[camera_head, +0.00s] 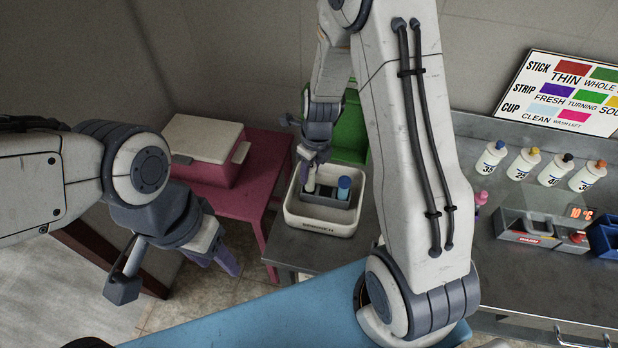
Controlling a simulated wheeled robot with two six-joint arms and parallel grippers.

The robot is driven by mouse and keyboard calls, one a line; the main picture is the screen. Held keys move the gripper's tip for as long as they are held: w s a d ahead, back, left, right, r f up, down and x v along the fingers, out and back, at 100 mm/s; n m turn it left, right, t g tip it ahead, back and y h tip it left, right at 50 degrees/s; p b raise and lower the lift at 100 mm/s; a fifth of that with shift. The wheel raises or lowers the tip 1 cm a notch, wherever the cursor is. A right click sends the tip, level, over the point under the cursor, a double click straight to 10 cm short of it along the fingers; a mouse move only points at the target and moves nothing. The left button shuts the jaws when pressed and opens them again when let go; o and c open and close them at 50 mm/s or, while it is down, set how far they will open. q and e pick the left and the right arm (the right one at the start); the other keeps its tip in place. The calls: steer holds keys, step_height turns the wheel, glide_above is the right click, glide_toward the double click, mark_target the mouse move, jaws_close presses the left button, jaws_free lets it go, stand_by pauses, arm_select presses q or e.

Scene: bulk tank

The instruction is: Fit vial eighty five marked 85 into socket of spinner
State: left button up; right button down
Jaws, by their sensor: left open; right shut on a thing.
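The spinner (320,228) is a white open-topped box with a dark grey insert, on the metal bench left of my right arm. A blue-capped vial (343,187) stands in its right part. My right gripper (311,163) is over the spinner's left part, shut on a pale, slim vial (311,180). The held vial points down at the insert; I cannot tell whether its lower end is inside a socket. Its number cannot be read. My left gripper (176,274) is open and empty, at the lower left, well away from the spinner.
Several numbered bottles (525,163) stand at the right behind a grey device (530,226) with a red display. A colour chart (570,92) leans at the back. A pink cooler (205,152) sits on a red table left. A green object (350,132) is behind the spinner.

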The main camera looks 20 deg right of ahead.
mark_target(309, 179)
steer(key=shift+f, duration=1.55)
steer(key=shift+c, duration=2.4)
jaws_free()
steer(key=shift+f, duration=0.15)
